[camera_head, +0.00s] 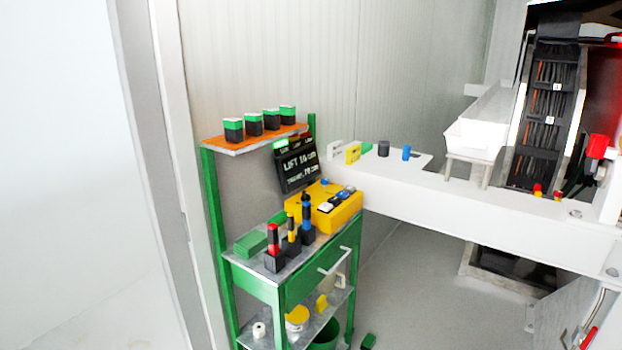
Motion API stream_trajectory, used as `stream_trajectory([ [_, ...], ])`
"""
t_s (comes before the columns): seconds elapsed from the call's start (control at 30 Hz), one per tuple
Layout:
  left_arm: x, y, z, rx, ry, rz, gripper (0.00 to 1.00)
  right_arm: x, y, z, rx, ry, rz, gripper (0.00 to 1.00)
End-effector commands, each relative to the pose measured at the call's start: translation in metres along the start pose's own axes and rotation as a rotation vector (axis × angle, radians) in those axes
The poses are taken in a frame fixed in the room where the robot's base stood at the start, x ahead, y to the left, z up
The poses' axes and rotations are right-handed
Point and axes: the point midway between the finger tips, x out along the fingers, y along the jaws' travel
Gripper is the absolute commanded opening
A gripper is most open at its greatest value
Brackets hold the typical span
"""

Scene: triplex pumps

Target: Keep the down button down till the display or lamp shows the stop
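A yellow control box (341,216) sits on the green workbench's top, with several blue, white and black controls on its upper face. I cannot tell which of them is the down button. A black display (298,169) stands behind the box and reads "LIFT" with a figure that looks like 16 cm. A smaller line below it looks like travel 70 cm. A green lamp (280,144) is lit at the display's upper left; the reddish lamp beside it looks dark. Neither of my grippers is in view, and nothing is seen touching the box.
The green workbench (297,284) carries red, yellow and blue-handled tools in black holders. An orange shelf (262,138) above holds several green-topped black containers. A white beam (480,212) runs right from behind the box. Open floor (405,300) lies right of the bench.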

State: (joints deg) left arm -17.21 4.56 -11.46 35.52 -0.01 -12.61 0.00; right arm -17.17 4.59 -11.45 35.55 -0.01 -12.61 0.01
Motion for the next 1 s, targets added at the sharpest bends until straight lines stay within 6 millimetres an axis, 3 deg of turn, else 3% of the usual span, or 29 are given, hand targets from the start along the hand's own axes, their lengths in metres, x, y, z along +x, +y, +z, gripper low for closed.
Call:
stream_trajectory([
  [0.03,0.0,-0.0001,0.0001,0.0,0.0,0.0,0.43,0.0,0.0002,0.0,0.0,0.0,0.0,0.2],
  [0.17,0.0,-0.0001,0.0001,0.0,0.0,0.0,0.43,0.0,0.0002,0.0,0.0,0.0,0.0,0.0],
  [1.0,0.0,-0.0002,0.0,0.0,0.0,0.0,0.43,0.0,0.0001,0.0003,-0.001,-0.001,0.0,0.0],
])
